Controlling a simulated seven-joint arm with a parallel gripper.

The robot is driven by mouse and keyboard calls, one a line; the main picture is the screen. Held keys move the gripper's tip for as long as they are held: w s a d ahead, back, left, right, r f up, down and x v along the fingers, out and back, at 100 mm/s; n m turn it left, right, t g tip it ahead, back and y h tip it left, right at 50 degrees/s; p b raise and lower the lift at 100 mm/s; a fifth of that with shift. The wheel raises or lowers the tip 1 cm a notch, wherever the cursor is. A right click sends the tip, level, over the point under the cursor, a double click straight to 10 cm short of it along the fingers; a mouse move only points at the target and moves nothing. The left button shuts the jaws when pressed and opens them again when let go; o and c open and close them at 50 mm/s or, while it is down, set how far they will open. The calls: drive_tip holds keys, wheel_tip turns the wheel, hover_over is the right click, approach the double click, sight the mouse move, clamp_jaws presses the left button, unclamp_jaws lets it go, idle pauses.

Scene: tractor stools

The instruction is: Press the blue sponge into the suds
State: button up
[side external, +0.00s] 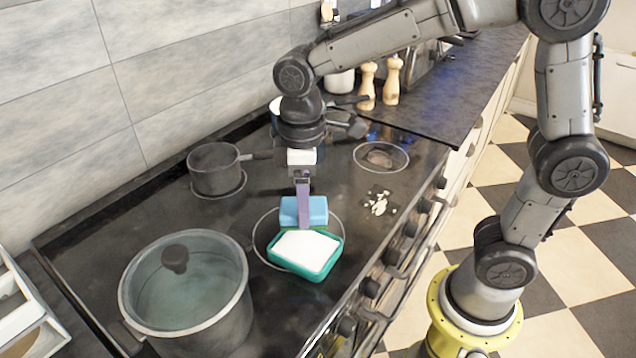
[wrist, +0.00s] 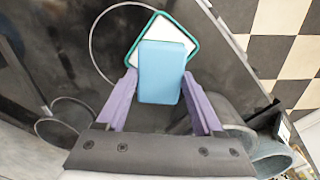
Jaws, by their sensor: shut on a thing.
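The blue sponge (side external: 290,211) is a light blue block between the purple fingers of my gripper (side external: 303,208), and it also shows in the wrist view (wrist: 160,72). My gripper (wrist: 160,80) is shut on it, one finger on each side. The white suds (side external: 305,248) fill a teal-rimmed tray (side external: 318,277) on the stove. In the side view the sponge is at the tray's back edge. In the wrist view the sponge covers the near part of the tray (wrist: 195,47) and suds (wrist: 165,29). I cannot tell whether the sponge touches the tray.
A large lidded pot (side external: 185,290) stands front left of the tray, and a small saucepan (side external: 214,168) behind it to the left. White crumbs (side external: 379,206) lie to the right on the black stovetop (side external: 130,215). Wooden mills (side external: 392,82) stand at the back.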

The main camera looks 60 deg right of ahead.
drive_tip(key=shift+f, duration=3)
drive_tip(key=shift+f, duration=0.6)
drive_tip(key=shift+r, duration=0.1)
drive_tip(key=shift+r, duration=3.5)
drive_tip(key=w+d+f+m, duration=0.1)
drive_tip(key=w+d+m, duration=0.2)
drive_tip(key=w, duration=0.1)
drive_tip(key=w+d+f+m, duration=0.2)
drive_tip(key=w+d+m, duration=0.1)
drive_tip(key=w, duration=0.2)
drive_tip(key=w+d+f+m, duration=0.1)
drive_tip(key=w+d+m, duration=0.2)
drive_tip(key=w+d, duration=0.1)
drive_tip(key=shift+w+f+m, duration=0.3)
drive_tip(key=shift+w, duration=0.2)
drive_tip(key=shift+w+r+m, duration=0.15)
drive_tip(key=shift+r+m, duration=0.05)
drive_tip(key=shift+m, duration=0.4)
